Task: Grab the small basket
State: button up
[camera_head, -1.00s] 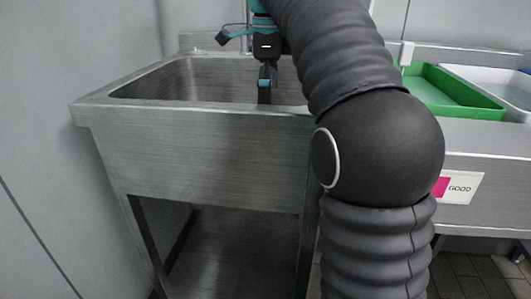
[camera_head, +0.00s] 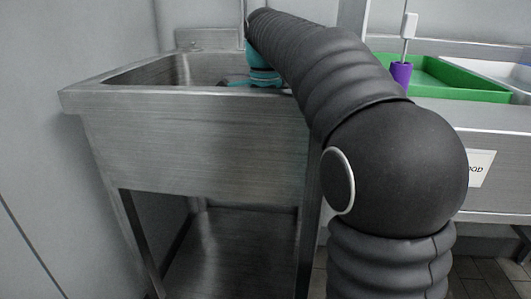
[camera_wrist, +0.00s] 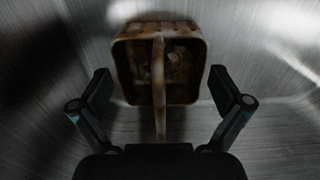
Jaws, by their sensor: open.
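The small basket (camera_wrist: 191,93) shows in the wrist view as a brown, worn, square-rimmed container with a handle bar running down across its opening. It is in the metal sink (camera_head: 180,140). My gripper (camera_wrist: 161,85) is open, with one finger on the left of the basket and one on the right. A gap shows between each finger and the basket walls, though I cannot tell the depth exactly. In the head view the sink's front wall hides the basket and my gripper's fingers; only the teal wrist part shows above the rim.
The sink's steel walls surround the gripper closely. To the right, a green tray (camera_head: 455,82) and a white tray (camera_head: 498,70) lie on a steel counter. A grey wall borders the left.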

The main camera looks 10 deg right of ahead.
jog(key=shift+f, duration=0.75)
jog(key=shift+c, duration=0.3)
jog(key=c, duration=0.9)
